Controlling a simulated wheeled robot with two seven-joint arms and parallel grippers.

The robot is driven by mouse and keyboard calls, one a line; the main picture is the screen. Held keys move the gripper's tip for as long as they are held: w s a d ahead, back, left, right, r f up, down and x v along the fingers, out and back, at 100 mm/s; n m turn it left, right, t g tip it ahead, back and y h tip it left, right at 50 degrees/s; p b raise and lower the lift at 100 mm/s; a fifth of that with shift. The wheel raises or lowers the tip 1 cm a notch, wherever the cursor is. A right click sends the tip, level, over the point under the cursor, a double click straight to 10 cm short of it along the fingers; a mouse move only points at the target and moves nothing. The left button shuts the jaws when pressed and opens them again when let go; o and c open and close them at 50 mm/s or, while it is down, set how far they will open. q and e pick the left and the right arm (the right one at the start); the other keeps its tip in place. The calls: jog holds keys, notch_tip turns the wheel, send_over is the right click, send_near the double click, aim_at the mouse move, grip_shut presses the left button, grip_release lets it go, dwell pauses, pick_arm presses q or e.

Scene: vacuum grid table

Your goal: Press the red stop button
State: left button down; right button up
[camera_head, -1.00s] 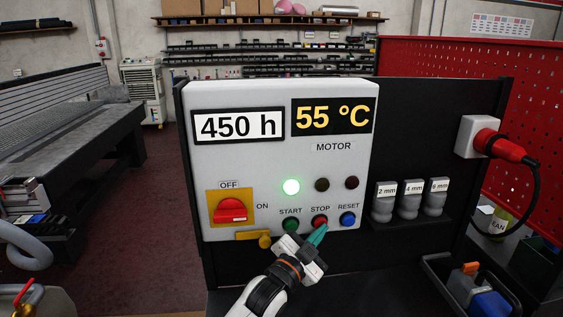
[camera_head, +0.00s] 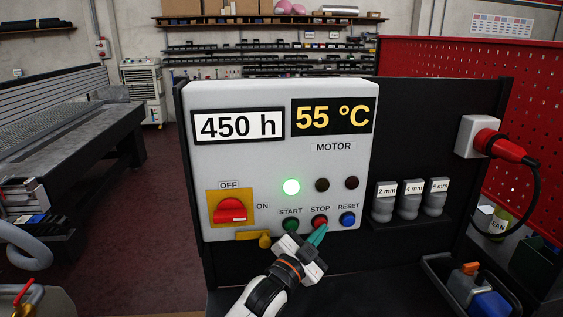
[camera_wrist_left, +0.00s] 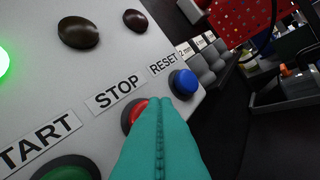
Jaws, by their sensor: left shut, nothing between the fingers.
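The red stop button (camera_head: 319,221) sits on the white control panel (camera_head: 240,160), under its STOP label, between the green start button (camera_head: 291,226) and the blue reset button (camera_head: 347,219). My left gripper (camera_head: 318,232) is shut and empty, its teal fingertips just below the stop button. In the left wrist view the fingertips (camera_wrist_left: 158,104) overlap the lower right part of the red button (camera_wrist_left: 132,112) and hide some of it. I cannot tell whether they touch it. The green lamp (camera_head: 291,187) above START is lit; the other two lamps are dark. My right gripper is not in view.
A red rotary switch (camera_head: 230,210) and a yellow lever (camera_head: 262,238) are left of the buttons. Grey holders with size labels (camera_head: 410,205) stand right of the panel. A red plug (camera_head: 500,147) with a black cable and a tray (camera_head: 437,268) are further right.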

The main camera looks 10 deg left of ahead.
pick_arm(q)
jog(key=shift+w, duration=0.15)
dwell(0.4)
jog(key=shift+w+a+r, duration=0.1)
jog(key=shift+w+a, duration=0.05)
jog(key=shift+w, duration=0.1)
dwell(0.4)
jog(key=shift+s+p, duration=0.35)
jog(key=s+d+p, duration=0.2)
jog(key=s, duration=0.3)
jog(key=shift+s+p, duration=0.35)
jog(key=shift+p, duration=0.05)
